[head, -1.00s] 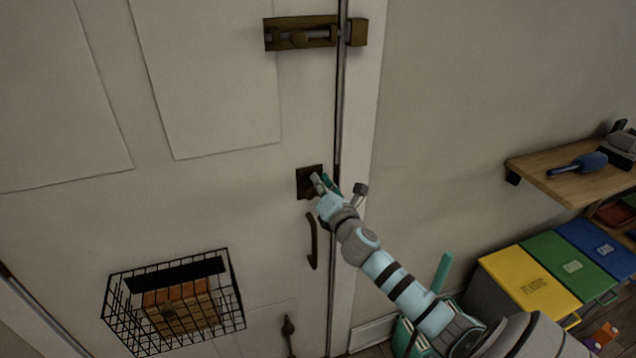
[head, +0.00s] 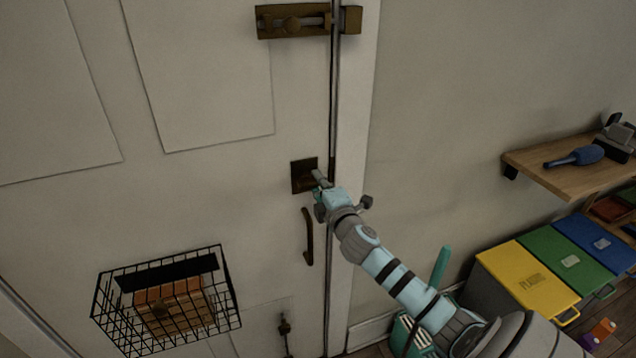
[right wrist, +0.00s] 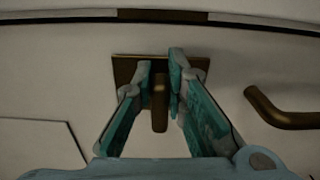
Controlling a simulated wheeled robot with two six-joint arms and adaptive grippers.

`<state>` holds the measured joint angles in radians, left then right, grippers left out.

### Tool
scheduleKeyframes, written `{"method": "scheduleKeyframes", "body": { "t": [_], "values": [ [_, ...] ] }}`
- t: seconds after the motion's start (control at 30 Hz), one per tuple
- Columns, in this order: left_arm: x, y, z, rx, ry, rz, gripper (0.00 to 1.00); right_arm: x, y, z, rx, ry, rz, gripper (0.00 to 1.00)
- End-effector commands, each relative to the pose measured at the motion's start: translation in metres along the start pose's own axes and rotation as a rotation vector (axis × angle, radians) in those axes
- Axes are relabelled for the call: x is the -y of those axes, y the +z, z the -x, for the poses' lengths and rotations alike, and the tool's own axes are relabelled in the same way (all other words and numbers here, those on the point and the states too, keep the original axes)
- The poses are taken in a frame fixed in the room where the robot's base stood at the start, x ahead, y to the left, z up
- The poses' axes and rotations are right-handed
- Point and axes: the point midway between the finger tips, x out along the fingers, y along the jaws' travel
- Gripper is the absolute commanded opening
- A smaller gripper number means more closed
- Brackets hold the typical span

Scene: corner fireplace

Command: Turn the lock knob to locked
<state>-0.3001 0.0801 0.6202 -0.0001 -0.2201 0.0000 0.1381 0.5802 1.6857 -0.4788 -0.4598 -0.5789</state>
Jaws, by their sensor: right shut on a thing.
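The lock knob (right wrist: 160,103) is a brown upright bar on a dark square plate (head: 299,177) on the door, above the curved handle. In the right wrist view the plate (right wrist: 125,72) shows behind my fingers. My right gripper (head: 319,181) is at the plate in the head view. In the right wrist view my right gripper (right wrist: 161,90) has its teal fingers on both sides of the knob, shut on it. The fingers hide part of the plate, and in the head view they hide the knob. My left gripper is not in view.
A curved door handle (head: 308,237) sits just below the plate. A slide bolt (head: 295,22) is higher on the door, and a wire basket (head: 225,290) hangs at lower left. A wooden shelf (head: 545,172) and colored bins (head: 525,283) stand at right.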

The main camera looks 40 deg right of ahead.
Motion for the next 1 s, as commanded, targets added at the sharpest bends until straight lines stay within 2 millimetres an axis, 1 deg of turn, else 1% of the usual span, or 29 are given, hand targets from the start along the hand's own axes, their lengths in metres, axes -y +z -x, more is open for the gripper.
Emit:
{"method": "scheduleKeyframes", "body": {
  "t": [0.23,0.6,0.63,0.73,0.77,1.0],
  "values": [
    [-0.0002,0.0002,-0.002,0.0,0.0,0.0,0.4,0.0014,0.0001,0.0,0.0,-0.001,-0.044,0.0],
    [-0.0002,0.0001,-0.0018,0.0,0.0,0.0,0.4,0.0014,0.0002,0.0001,0.001,-0.001,-0.049,0.0],
    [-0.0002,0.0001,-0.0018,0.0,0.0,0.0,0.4,0.0015,0.0002,0.0,0.001,-0.001,-0.049,0.16],
    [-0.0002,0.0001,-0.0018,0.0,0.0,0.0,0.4,0.0014,0.0002,0.0001,0.001,-0.001,-0.048,0.32],
    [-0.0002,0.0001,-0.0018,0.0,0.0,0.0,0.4,0.0014,0.0002,0.0001,0.001,-0.001,-0.048,0.33],
    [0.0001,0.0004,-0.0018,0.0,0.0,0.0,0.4,0.0013,0.0002,0.0001,0.001,-0.001,-0.047,0.33]
  ]
}}
